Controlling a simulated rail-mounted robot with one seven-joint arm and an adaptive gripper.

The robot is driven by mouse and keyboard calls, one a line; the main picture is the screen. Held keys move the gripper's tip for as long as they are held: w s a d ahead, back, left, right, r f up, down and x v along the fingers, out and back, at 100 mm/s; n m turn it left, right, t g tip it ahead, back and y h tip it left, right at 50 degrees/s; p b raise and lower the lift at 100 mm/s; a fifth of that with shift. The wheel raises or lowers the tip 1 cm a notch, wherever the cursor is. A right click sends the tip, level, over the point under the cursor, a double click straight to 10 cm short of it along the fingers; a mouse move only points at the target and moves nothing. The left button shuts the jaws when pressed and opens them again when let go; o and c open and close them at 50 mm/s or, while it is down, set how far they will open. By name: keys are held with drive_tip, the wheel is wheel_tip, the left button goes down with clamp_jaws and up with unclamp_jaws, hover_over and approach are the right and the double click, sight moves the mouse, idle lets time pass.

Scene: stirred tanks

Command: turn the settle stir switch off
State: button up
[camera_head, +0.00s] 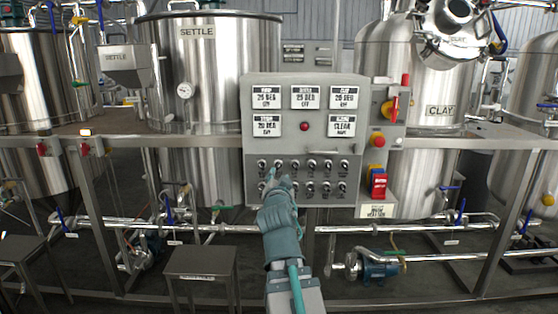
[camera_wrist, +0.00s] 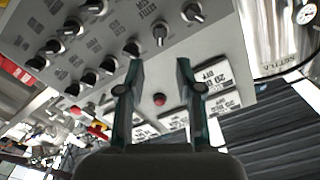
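The grey control panel (camera_head: 249,140) stands in front of the SETTLE tank (camera_head: 212,70) in the head view. Two rows of black switches (camera_head: 312,163) run along its lower part; their small labels are too small to read, so I cannot tell which is the settle stir switch. My gripper (camera_head: 277,175) is in front of the left end of these rows and hides some of the lower switches. In the wrist view my gripper (camera_wrist: 159,62) has its two fingers apart with nothing between them. A black switch (camera_wrist: 160,35) shows beyond the gap; contact is not clear.
A red lamp (camera_head: 304,127) and several white displays (camera_head: 308,97) sit above the switches. At the panel's right are a yellow-and-red rotary handle (camera_head: 391,108) and a red button (camera_head: 377,140). A metal rail (camera_head: 450,143) and pipes run alongside. The CLAY tank (camera_head: 420,80) stands right.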

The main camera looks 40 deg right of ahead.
sight(279, 166)
drive_tip(key=shift+r+p+x, duration=0.1)
drive_tip(key=shift+p+x, duration=0.8)
drive_tip(key=shift+p, duration=0.7)
drive_tip(key=shift+r+p+x, duration=0.15)
drive_tip(key=shift+p+x, duration=0.75)
drive_tip(key=shift+p, duration=0.7)
drive_tip(key=shift+f+x, duration=0.15)
drive_tip(key=shift+x, duration=1.2)
drive_tip(key=shift+f+x, duration=0.15)
drive_tip(key=shift+x, duration=1.15)
clamp_jaws()
